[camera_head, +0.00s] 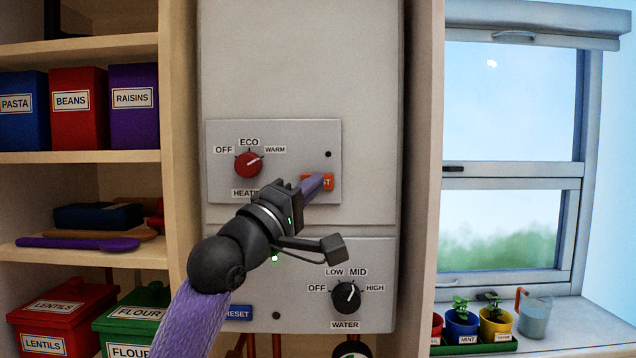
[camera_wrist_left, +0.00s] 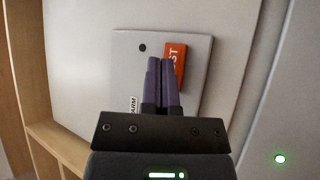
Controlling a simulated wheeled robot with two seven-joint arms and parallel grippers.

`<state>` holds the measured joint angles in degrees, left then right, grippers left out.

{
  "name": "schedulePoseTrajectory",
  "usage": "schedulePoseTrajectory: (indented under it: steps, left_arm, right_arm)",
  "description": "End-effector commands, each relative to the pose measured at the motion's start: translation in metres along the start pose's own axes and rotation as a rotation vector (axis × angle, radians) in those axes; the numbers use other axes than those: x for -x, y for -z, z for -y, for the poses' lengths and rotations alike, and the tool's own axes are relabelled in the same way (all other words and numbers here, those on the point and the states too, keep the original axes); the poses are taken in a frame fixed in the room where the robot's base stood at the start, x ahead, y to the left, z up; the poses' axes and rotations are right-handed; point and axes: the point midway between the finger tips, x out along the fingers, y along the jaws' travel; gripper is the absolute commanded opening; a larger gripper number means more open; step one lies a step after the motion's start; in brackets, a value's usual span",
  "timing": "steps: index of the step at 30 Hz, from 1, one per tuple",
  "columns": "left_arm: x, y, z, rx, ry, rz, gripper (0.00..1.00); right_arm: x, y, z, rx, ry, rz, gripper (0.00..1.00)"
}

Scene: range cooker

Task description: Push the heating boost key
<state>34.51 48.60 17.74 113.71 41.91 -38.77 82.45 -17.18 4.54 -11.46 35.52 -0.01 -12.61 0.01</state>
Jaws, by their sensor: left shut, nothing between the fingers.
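The orange heating boost key (camera_head: 328,184) sits at the lower right of the upper heating panel (camera_head: 290,135). Its label is partly hidden behind my left fingers, with only the end letters showing. My left gripper (camera_head: 322,180) is shut and empty, its purple fingertips in front of the key's left part. In the left wrist view the fingertips (camera_wrist_left: 160,62) lie beside and partly over the orange key (camera_wrist_left: 175,58); I cannot tell whether they touch it. A dark dot (camera_head: 328,154) is above the key. My right gripper is not in view.
The red heating knob (camera_head: 248,165) is left of the key, pointing toward WARM. Below are the black water knob (camera_head: 346,294), a blue RESET key (camera_head: 239,312) and a lit green light (camera_head: 275,258). Shelves with boxes stand left; potted herbs (camera_head: 462,322) sit on the windowsill right.

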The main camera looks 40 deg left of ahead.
Motion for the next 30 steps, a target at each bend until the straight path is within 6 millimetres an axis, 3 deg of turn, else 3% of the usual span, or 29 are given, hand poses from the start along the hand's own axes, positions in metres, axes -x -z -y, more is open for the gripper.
schedulePoseTrajectory:
  steps: [19,30]
  left_arm:
    - [-0.0064,0.0044,0.004,0.001,0.001,0.0,0.0]
    - [0.0019,-0.0016,-0.0011,0.001,0.001,0.001,0.0]
  right_arm:
    - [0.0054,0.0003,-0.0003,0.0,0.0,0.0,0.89]
    - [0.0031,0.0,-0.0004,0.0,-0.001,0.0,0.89]
